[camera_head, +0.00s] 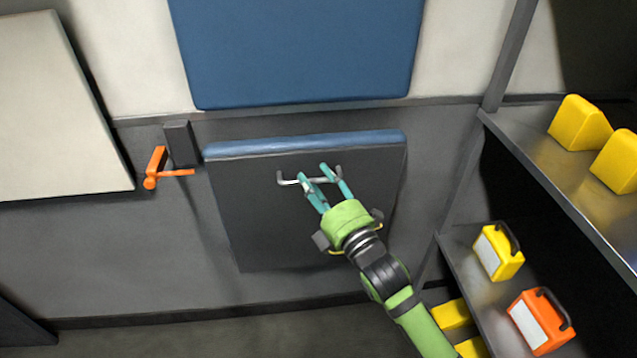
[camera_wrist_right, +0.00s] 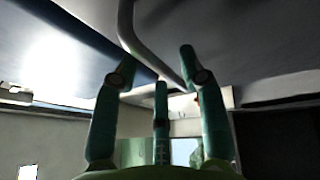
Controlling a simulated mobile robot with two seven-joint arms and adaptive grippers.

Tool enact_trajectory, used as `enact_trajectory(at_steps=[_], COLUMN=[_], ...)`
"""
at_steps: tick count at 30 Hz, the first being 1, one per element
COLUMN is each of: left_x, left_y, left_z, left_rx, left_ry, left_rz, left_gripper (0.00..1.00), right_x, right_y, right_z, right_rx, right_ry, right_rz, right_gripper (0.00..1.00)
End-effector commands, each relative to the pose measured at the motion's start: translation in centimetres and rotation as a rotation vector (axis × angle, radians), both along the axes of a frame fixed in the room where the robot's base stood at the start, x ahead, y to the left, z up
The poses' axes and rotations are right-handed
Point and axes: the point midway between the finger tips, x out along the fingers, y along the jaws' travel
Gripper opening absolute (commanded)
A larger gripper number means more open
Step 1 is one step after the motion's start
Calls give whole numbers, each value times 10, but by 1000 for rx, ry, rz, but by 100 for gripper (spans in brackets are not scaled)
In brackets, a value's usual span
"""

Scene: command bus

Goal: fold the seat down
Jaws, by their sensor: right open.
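The seat (camera_head: 243,205) is a dark panel with a blue cushion edge along its top. It stands up against the grey wall below a blue backrest pad (camera_head: 300,50), its dark face toward me. A silver bar handle (camera_head: 290,182) sits on that face; it also shows in the wrist view (camera_wrist_right: 128,30). My right gripper (camera_head: 313,171) is open, its teal fingertips at the handle. In the wrist view the fingers (camera_wrist_right: 157,68) are spread and the bar passes near them. I cannot tell whether they touch. My left gripper is out of view.
An orange lever (camera_head: 157,168) on a dark box is left of the seat. Shelves at right (camera_head: 545,190) hold yellow blocks (camera_head: 578,122), a yellow case (camera_head: 497,252) and an orange case (camera_head: 540,320). A pale panel (camera_head: 55,110) is at left. The floor in front appears clear.

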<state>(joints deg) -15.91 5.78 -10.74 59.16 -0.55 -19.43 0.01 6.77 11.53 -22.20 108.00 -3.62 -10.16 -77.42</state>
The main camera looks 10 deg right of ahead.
Motion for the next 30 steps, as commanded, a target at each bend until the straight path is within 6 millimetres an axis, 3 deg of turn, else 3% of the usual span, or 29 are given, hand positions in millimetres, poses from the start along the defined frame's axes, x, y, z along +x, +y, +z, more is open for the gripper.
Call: enact_trajectory(at_steps=[2,5,6,17,30], left_x=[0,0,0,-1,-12], left_y=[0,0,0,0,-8], left_z=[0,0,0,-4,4], left_rx=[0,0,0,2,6], left_ry=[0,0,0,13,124], left_rz=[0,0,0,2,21], left_gripper=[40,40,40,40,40], right_x=[0,0,0,-5,-46], right_y=[0,0,0,0,0], right_z=[0,0,0,-3,-20], right_rx=[0,1,1,1,0], right_ry=[0,0,0,-10,-129], right_rz=[0,0,0,-1,-1], right_gripper=[42,6,0,0,0])
